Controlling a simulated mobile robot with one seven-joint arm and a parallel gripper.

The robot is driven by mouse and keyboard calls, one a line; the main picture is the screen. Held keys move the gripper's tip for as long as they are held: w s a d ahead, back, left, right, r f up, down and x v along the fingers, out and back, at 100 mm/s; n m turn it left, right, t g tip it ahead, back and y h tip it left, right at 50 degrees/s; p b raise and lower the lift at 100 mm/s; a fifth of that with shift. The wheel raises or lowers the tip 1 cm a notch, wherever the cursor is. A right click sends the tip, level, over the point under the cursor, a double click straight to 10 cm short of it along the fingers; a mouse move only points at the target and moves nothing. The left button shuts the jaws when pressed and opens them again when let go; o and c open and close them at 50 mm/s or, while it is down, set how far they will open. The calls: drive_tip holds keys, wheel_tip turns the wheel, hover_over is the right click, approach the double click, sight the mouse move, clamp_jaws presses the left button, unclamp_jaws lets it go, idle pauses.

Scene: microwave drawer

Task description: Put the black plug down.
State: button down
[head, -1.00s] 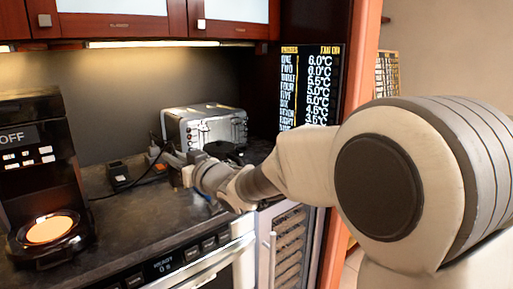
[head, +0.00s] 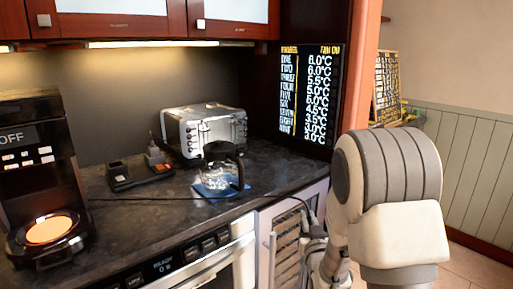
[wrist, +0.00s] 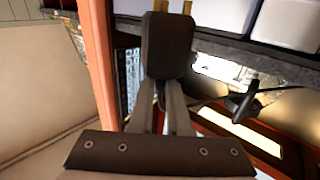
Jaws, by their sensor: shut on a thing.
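The black plug (wrist: 168,45) shows large in the wrist view, its brass prongs pointing to the top edge. My gripper (wrist: 170,88) is shut on it, with a finger on each side of its body. In the head view my gripper (head: 312,238) is low at the right, beyond the counter's edge and in front of the wire-rack cabinet. The plug is too small and covered to make out clearly there. A thin black cable (head: 180,198) runs across the counter and over its edge toward my gripper.
A power strip (head: 122,181) with a plug in it lies on the dark counter (head: 160,225). A glass carafe (head: 212,178) stands on a blue cloth, before a toaster (head: 203,130). A coffee machine (head: 35,150) stands left. The front middle counter is clear except for the cable.

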drive_tip(key=shift+a+r, duration=0.2)
drive_tip(key=shift+a, duration=0.05)
drive_tip(key=shift+s+r+p, duration=0.2)
drive_tip(key=shift+r+p, duration=0.2)
drive_tip(key=shift+p, duration=0.8)
drive_tip(key=s+p, duration=0.1)
drive_tip(key=p, duration=0.2)
drive_tip(key=s+r+p, duration=0.1)
drive_tip(key=p, duration=0.2)
drive_tip(key=shift+s+p, duration=0.1)
drive_tip(key=shift+p, duration=0.2)
drive_tip(key=shift+s+d+r+p, duration=0.1)
drive_tip(key=shift+s+r+p, duration=0.2)
drive_tip(key=shift+s+p, duration=1.1)
drive_tip(key=shift+s+d+r+p, duration=0.1)
drive_tip(key=shift+s+r+p, duration=0.35)
drive_tip(key=shift+p, duration=1.7)
drive_tip(key=shift+s+f, duration=0.15)
drive_tip(key=shift+f, duration=0.1)
